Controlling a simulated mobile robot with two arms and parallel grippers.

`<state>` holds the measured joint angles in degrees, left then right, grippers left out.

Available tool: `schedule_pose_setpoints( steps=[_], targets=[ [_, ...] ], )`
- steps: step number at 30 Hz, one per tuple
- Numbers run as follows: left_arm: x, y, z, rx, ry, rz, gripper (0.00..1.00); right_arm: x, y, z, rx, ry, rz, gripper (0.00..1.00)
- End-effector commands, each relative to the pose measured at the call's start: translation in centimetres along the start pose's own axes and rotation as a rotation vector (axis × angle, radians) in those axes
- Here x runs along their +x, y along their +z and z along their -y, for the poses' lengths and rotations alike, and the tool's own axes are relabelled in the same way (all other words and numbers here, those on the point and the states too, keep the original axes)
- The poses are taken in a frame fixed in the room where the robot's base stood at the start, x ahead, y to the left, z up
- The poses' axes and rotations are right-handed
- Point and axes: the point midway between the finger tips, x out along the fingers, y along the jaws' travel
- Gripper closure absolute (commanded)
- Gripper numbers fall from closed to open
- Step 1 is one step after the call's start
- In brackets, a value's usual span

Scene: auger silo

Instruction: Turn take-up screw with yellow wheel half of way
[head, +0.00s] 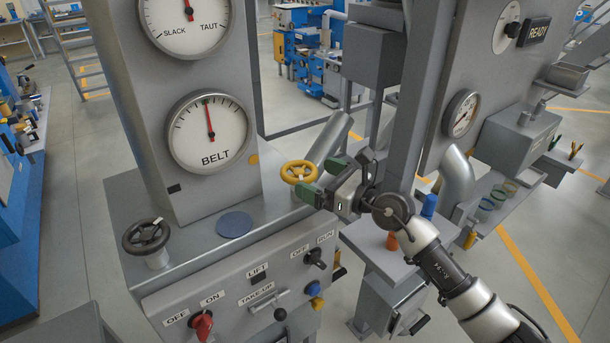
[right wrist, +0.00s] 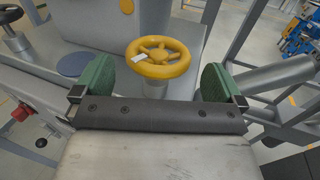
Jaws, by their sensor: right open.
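The yellow wheel (head: 298,172) of the take-up screw stands on the right end of the grey console top. In the right wrist view the wheel (right wrist: 158,58) shows whole, with spokes and a small white mark on its left rim. My right gripper (head: 319,178) is open beside the wheel, its green finger pads apart. In the right wrist view the pads sit left and right below the wheel, and nothing is between them. I cannot tell whether a pad touches the rim. My left gripper is not in view.
A black wheel (head: 146,236) stands at the console's left. The BELT gauge (head: 209,131) has its needle near vertical. A blue disc (head: 234,224) lies on the console top. The front panel has a red knob (head: 202,325) and switches. A grey post (head: 416,100) rises behind my right arm.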

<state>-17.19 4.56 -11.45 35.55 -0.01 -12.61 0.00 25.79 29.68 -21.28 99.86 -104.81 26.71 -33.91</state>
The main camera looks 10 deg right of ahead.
Motion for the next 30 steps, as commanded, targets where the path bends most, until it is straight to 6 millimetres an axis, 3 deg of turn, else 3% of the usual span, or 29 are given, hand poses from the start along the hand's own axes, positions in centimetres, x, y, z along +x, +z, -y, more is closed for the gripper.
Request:
schedule_pose_setpoints(
  steps=[3, 10, 30],
  targets=[
    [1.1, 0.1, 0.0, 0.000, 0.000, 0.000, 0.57, -2.6, -0.5, 0.0, -0.003, 0.000, -0.003, 0.00],
    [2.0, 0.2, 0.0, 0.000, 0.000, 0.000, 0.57, -5.7, -0.3, 0.0, -0.001, 0.001, -0.002, 0.00],
    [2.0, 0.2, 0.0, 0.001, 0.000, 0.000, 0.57, -6.3, 0.2, -0.7, 0.058, 0.004, 0.044, 0.00]
  ],
)
